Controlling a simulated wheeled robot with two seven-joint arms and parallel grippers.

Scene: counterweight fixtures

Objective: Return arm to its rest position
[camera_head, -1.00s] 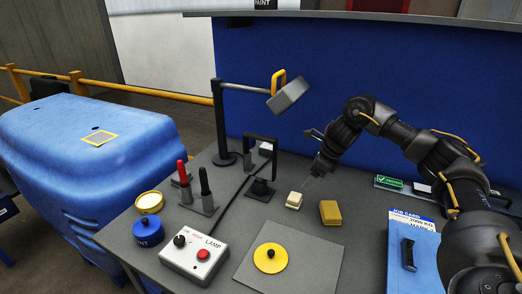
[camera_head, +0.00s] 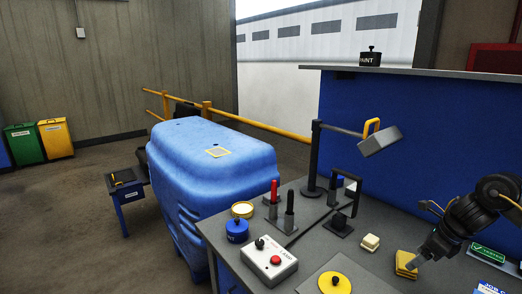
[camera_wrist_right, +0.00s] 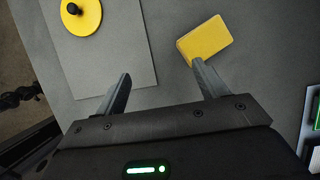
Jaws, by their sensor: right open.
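My right arm comes in from the right in the head view. Its gripper (camera_head: 413,264) is beside the yellow block (camera_head: 402,266) on the grey bench (camera_head: 318,252). In the right wrist view the two fingers (camera_wrist_right: 163,84) are wide apart with nothing between them. The right-hand fingertip there overlaps the near edge of the yellow block (camera_wrist_right: 204,41); I cannot tell if it touches. My left arm and gripper are not in view.

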